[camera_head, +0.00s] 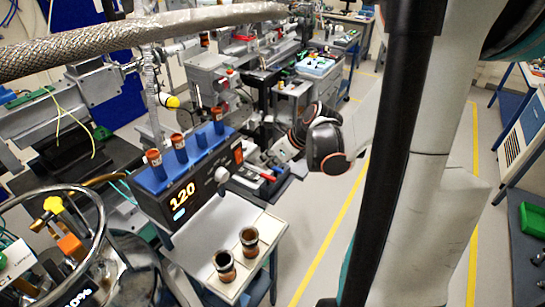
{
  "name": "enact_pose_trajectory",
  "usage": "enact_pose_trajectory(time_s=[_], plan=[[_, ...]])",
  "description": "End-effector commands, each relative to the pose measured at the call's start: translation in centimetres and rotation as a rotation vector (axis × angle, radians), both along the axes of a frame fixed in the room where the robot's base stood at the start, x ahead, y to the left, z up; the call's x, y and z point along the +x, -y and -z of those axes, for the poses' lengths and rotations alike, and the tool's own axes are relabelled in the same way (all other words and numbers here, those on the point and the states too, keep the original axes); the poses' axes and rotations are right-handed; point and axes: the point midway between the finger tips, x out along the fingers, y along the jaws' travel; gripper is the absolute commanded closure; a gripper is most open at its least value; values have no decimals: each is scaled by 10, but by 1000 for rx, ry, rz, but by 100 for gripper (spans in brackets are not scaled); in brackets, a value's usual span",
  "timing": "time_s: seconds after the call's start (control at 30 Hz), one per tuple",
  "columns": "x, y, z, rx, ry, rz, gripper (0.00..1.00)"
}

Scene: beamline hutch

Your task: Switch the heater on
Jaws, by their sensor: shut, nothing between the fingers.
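The heater is a blue-topped block with a black front (185,190) left of centre. Its display shows 120 in lit orange digits, with a small cyan patch below. A round pale knob (222,174) and an orange-red switch (238,155) are on the right part of its front. Several orange-capped vials (179,148) stand in its top. My arm reaches in from the right, and my gripper (262,160) is small and partly hidden by its own wrist, just right of the switch. It is shut and empty. Whether it touches the switch cannot be told.
Two open brown jars (249,242) stand on the white bench top (205,232) in front of the heater. A braided metal hose (130,38) crosses the upper left. A metal vessel with a ring (95,225) is at lower left. Floor with yellow lines (325,245) is clear on the right.

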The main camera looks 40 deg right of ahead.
Motion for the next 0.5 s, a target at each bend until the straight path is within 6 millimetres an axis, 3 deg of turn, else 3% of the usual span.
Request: enact_pose_trajectory(time_s=[0.27,0.5], plan=[[27,-10,37,0,0,-1,100],[55,-21,38,0,0,-2,100]])
